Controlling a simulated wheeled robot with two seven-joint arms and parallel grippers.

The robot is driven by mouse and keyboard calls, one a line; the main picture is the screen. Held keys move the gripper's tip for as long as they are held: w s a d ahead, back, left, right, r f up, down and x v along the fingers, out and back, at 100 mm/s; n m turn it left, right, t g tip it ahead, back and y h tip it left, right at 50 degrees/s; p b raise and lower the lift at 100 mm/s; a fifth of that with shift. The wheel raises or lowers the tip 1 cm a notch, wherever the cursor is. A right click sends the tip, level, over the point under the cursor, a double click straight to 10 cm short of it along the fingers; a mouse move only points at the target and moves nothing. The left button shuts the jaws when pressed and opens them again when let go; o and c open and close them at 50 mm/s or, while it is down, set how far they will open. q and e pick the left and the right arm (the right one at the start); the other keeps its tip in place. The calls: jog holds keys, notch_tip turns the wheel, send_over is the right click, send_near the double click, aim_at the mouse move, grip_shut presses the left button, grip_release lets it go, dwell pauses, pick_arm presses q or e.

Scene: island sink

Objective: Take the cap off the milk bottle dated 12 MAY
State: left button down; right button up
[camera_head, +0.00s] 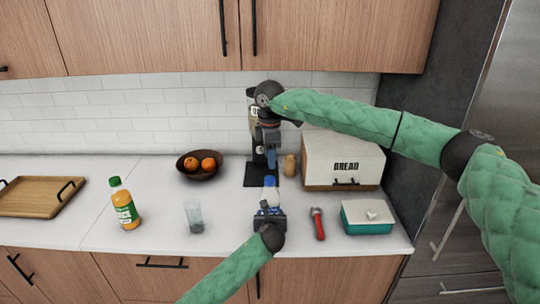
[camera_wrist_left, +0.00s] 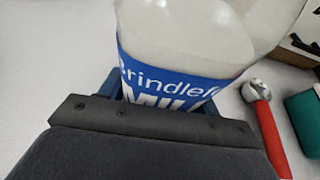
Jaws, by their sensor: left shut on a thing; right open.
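A milk bottle (camera_head: 271,194) with a blue cap (camera_head: 270,181) stands upright on the white counter. Its blue label (camera_wrist_left: 172,80) reads "rindlef" and "MIL" in the left wrist view; no date shows, and the cap is out of that frame. My left gripper (camera_head: 270,209) is shut on the bottle around its label, from the front. My right gripper (camera_head: 271,160) is open, pointing down just above the blue cap; I cannot tell whether its fingers are apart from the cap.
A dark coffee machine (camera_head: 251,172) and a bread box (camera_head: 343,160) stand behind. A red-handled tool (camera_head: 318,224) and a teal box (camera_head: 367,217) lie to the right. A glass (camera_head: 194,216), juice bottle (camera_head: 124,203), fruit bowl (camera_head: 186,173) and wooden tray (camera_head: 35,196) are to the left.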

aim_at(270, 178)
jog(key=shift+f+m, duration=0.1)
jog(key=shift+m, duration=0.8)
jog(key=shift+f, duration=3.95)
jog(key=c, duration=1)
